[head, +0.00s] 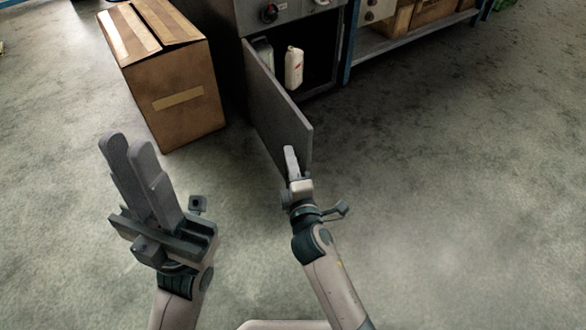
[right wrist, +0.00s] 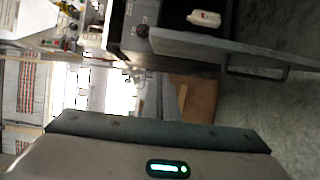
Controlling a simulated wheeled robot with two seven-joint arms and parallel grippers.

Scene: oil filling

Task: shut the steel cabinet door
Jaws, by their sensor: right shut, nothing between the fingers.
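The steel cabinet (head: 290,14) stands at the top, its lower compartment dark and open. Its grey door (head: 278,105) is hinged at the left and swung wide, sticking out toward me. In the right wrist view the door (right wrist: 215,46) shows at the upper right with a bar handle (right wrist: 272,72). My right gripper (head: 290,150) is shut and empty, overlapping the door near its free end; I cannot tell whether it touches. The right wrist view does not show its fingers. My left gripper (head: 128,142) is raised at the left, fingers together with nothing visible between them, apart from the door.
A white bottle (head: 294,68) and a grey container (head: 264,54) stand inside the cabinet. A large cardboard box (head: 175,105) sits on the floor left of the door. A blue-framed shelf (head: 405,38) stands right of the cabinet. The floor right of the door is clear.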

